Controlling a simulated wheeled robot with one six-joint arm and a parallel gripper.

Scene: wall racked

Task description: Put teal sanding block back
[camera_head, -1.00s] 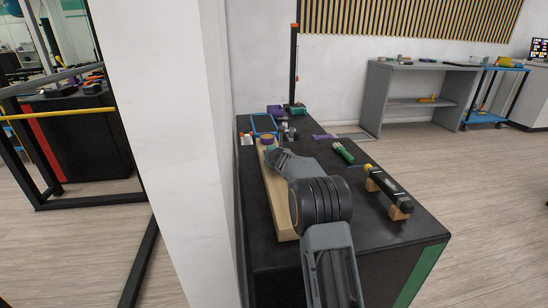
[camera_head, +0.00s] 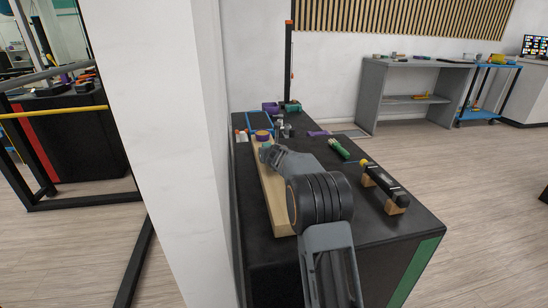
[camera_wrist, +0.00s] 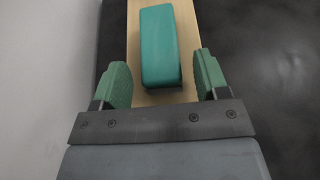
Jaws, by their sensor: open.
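The teal sanding block (camera_wrist: 158,45) lies lengthwise on a pale wooden board (camera_wrist: 133,25) in the wrist view. My gripper (camera_wrist: 164,62) is open, its two green-padded fingers on either side of the block's near end. A gap shows on each side, so neither finger appears to touch it. In the head view, my gripper (camera_head: 267,152) is over the far part of the long wooden board (camera_head: 276,208). A small teal patch shows at its tip there; I cannot tell whether it is the block or a finger pad.
To the right are a green-handled item (camera_head: 339,149) and a dark tool on wooden supports (camera_head: 384,182). A white wall (camera_head: 170,130) stands close on the left.

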